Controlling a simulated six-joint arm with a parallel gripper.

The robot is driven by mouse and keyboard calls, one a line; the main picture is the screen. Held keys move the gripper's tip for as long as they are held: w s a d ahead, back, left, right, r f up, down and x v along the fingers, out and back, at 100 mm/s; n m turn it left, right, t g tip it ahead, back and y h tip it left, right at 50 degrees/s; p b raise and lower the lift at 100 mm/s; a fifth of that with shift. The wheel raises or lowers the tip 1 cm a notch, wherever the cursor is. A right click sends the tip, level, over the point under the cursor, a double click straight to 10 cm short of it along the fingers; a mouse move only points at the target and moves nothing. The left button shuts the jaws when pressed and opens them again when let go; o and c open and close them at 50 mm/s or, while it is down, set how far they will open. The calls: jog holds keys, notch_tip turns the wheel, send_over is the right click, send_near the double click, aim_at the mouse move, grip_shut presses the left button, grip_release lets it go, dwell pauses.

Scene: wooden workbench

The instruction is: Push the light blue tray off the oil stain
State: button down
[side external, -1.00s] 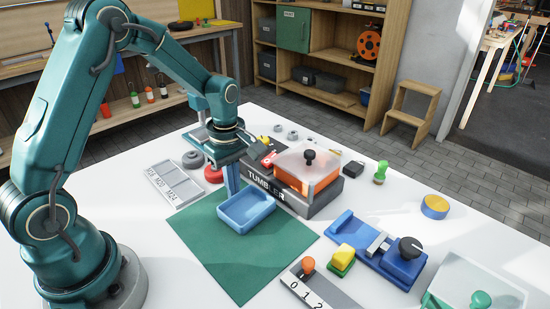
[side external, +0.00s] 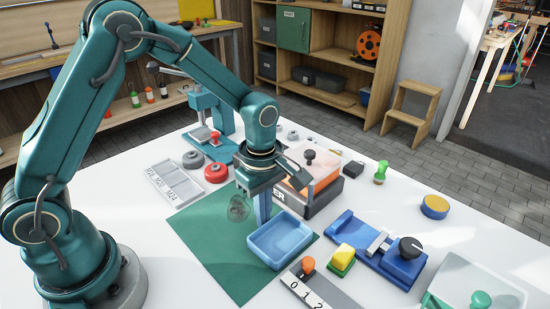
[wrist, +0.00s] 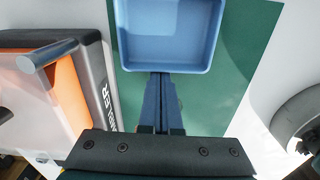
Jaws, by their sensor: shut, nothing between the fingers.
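The light blue tray (side external: 281,242) is empty and lies flat near the right edge of the green mat (side external: 215,255). The dark oil stain (side external: 239,208) shows on the mat to the left of the tray, apart from it. My gripper (side external: 264,222) is shut and empty, pointing down at the tray's back-left side. In the wrist view, my shut fingertips (wrist: 160,76) meet the near wall of the tray (wrist: 165,45), apparently touching it.
The tumbler box (side external: 308,185) stands behind the tray. A blue clamp-like fixture (side external: 375,250), a yellow-and-green block (side external: 342,260) and a numbered strip with an orange knob (side external: 308,265) stand close on the right. The mat's front left is clear.

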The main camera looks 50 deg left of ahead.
jog(key=a, duration=0.4)
jog(key=shift+w, duration=0.1)
notch_tip(320, 180, up, 10)
notch_tip(320, 180, up, 4)
jog(key=t, duration=0.1)
send_over(252, 216)
jog(key=s+m+t, duration=0.4)
jog(key=s+m, duration=0.9)
jog(key=m, duration=0.4)
jog(key=shift+s+d+r+t, duration=0.15)
jog(key=shift+d+r+t, duration=0.15)
jog(key=shift+r, duration=0.15)
